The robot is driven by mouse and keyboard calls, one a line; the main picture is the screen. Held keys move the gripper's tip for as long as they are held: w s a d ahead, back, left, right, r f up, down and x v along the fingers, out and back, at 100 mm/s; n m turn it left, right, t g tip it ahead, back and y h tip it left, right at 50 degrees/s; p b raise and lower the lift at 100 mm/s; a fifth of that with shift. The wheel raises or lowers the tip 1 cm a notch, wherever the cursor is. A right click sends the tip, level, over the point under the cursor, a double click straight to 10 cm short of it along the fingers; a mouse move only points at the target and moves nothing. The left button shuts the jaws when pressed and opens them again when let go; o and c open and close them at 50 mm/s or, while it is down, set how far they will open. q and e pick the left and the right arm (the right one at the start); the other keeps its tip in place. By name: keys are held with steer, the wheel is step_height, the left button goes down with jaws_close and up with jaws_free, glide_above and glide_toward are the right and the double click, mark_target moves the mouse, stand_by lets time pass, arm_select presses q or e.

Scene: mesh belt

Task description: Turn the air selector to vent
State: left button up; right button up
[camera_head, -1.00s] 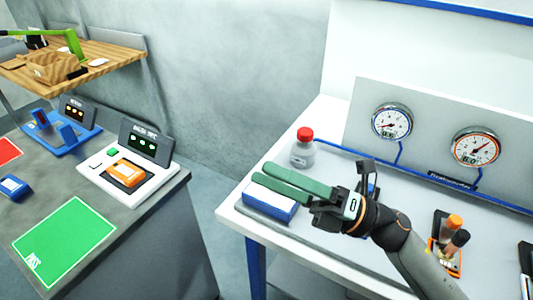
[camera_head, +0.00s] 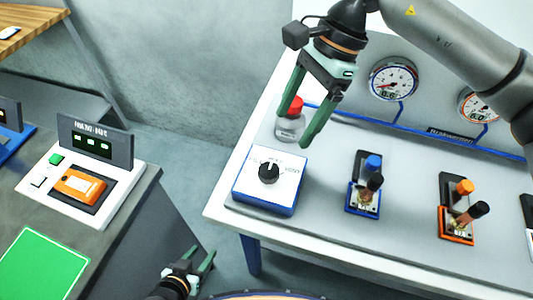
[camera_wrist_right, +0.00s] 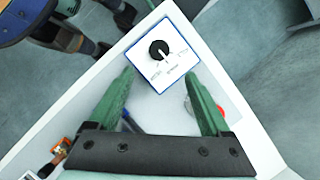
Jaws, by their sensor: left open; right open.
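The air selector (camera_head: 253,191) is a white-topped blue box with a black round knob (camera_head: 269,172) at the table's near left corner. The knob's white pointer mark points roughly toward the box's back side; the VENT label lies to its right in the head view. My right gripper (camera_head: 293,132) is open and empty, above and behind the selector, fingers pointing down. The right wrist view shows the selector (camera_wrist_right: 148,73) ahead of the open fingers, with the knob (camera_wrist_right: 158,48) beyond the tips. My left gripper (camera_head: 200,257) is open and low, in front of the table.
A red-capped bottle (camera_head: 291,127) stands just behind the selector, partly behind my right fingers. A blue valve block (camera_head: 352,197) and an orange one (camera_head: 444,224) sit to the right. Gauges (camera_head: 393,80) are on the back panel. A grey bench with a meter (camera_head: 95,150) is at left.

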mark_target(269, 169)
steer(key=p+x, duration=0.2)
steer(key=x, duration=0.9)
steer(key=shift+s+a+f, duration=0.15)
steer(key=shift+f, duration=0.1)
jaws_close()
